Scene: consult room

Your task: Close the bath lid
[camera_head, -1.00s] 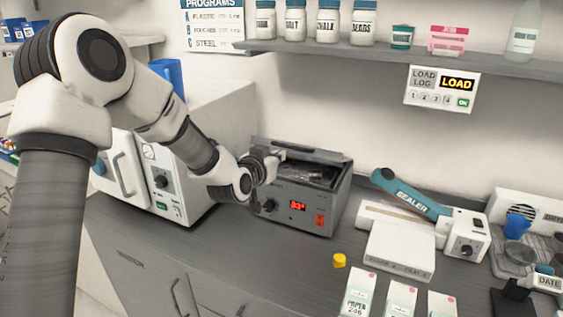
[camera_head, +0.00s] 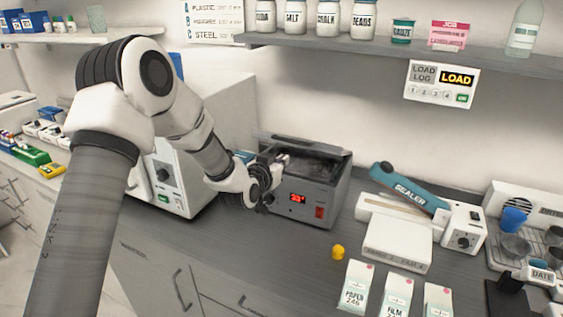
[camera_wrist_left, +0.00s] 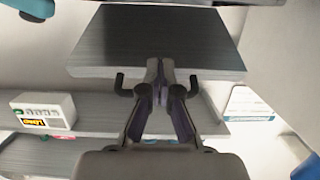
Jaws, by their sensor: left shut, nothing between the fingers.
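The bath (camera_head: 284,207) is a grey box with a red display and a red switch on its front, standing on the counter. Its lid (camera_head: 308,146) is open, tilted up along the back edge, and the dark inside shows. My left gripper (camera_head: 283,161) is shut and empty at the bath's front left top edge; I cannot tell whether it touches. In the left wrist view its closed fingers (camera_wrist_left: 160,68) point at a grey panel (camera_wrist_left: 150,38) that looks like the lid; contact is unclear. My right gripper is not in view.
A white machine (camera_head: 170,178) stands close to the bath's left. A sealer (camera_head: 408,190) with a teal arm lies to the right. A yellow cap (camera_head: 338,252) and boxes (camera_head: 356,287) are in front. A shelf with jars (camera_head: 327,18) hangs above.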

